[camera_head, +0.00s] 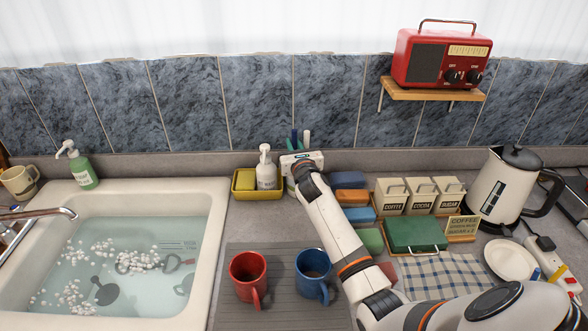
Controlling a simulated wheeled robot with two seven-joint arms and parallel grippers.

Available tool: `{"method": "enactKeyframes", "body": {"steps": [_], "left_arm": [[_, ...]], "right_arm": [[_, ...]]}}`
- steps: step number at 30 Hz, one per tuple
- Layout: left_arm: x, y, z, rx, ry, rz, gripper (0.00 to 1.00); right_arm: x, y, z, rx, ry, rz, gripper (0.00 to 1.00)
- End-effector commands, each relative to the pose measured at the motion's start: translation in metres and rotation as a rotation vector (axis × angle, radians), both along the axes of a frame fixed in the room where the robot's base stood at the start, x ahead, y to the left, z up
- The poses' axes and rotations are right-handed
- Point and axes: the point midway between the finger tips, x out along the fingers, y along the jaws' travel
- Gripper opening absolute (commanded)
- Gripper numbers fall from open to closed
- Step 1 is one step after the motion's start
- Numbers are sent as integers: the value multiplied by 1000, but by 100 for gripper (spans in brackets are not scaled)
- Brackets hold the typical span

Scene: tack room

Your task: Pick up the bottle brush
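My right arm reaches in from the lower right to the back of the counter. My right gripper (302,157) is there, pointing away, just right of the yellow caddy. Its fingers are hidden behind its own body, so I cannot tell whether it is open or shut. Slim upright blue, green and white handles (294,139) show just above and beyond the gripper. What they stand in is hidden. I cannot tell whether one of them is the bottle brush; no brush head is clear. My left gripper is not in view.
A yellow caddy (245,190) with a white pump bottle (266,168) stands close left. A red mug (248,276) and blue mug (313,272) stand on the ridged drainer. A water-filled sink (218,230) is left. Sponges (348,180), canisters (390,198) and a kettle (502,190) are right.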

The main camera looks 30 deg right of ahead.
Motion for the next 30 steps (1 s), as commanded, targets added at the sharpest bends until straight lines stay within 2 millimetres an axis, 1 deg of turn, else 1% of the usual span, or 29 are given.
{"method": "enactKeyframes", "body": {"steps": [6, 7, 9, 10, 23, 26, 30], "left_arm": [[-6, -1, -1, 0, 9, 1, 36], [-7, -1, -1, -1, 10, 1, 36], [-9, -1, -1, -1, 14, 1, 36], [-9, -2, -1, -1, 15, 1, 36], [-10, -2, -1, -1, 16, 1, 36], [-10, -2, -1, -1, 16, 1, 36], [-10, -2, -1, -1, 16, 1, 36]], "right_arm": [[1, 0, 0, -1, 0, 0, 16], [1, -1, 0, -1, 0, 0, 14], [1, -1, 0, -1, 0, 0, 3], [1, -1, 0, -1, 0, 0, 0], [1, -1, 3, -2, -2, 0, 0], [1, -2, 9, -4, -3, 0, 0], [1, -1, 28, -7, -4, 1, 0]]}}
